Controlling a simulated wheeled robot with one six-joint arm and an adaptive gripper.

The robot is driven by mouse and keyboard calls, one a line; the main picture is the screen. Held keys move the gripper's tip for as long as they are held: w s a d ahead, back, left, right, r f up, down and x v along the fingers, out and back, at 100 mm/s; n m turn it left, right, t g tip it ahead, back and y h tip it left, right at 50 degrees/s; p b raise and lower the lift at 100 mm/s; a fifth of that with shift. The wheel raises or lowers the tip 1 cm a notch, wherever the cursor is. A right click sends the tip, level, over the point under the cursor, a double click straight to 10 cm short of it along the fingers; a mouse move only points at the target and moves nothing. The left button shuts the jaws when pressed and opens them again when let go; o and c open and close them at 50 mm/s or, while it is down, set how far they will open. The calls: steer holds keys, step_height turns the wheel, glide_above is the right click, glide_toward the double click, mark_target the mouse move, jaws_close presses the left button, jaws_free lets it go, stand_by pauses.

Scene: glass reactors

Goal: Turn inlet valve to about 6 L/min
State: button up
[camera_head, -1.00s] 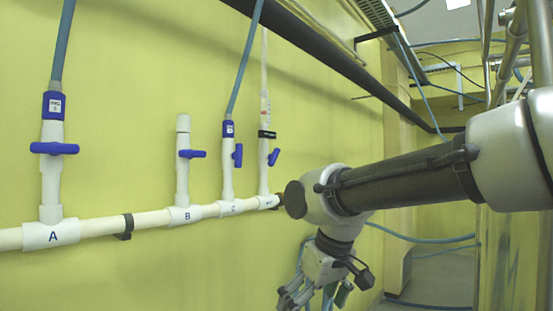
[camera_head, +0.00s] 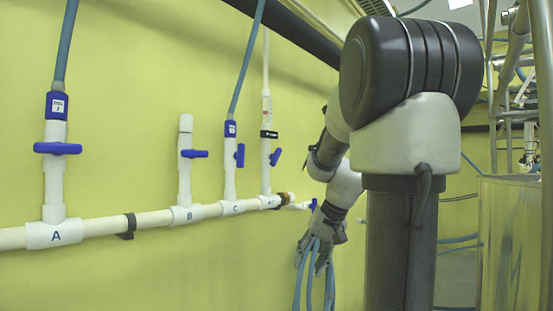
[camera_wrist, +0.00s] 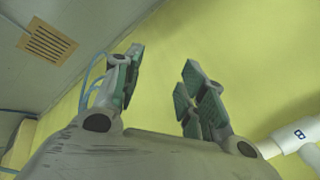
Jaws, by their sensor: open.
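A white pipe along the yellow wall carries upright branches with blue valve handles. Another blue handle (camera_head: 313,204) is at the pipe's right end. I cannot tell which one is the inlet valve, and the flow reading is too small to read. In the wrist view my gripper (camera_wrist: 162,65) is open and empty.
Blue hoses (camera_head: 310,285) hang close to my gripper. A dark rail (camera_head: 300,35) runs above the valves. A white fitting marked B (camera_wrist: 299,135) shows in the wrist view.

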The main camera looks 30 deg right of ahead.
steer(key=w+d+r+m+t+y, duration=0.15)
steer(key=w+d+r+t, duration=0.3)
steer(key=w+d, duration=0.65)
steer(key=n+t+y, duration=0.2)
steer(key=n+t, duration=0.3)
steer(key=t, duration=0.3)
glide_toward(278, 157)
steer(key=w, duration=0.3)
steer(key=x, duration=0.8)
steer(key=shift+s+a, duration=0.1)
steer(key=shift+a, duration=0.2)
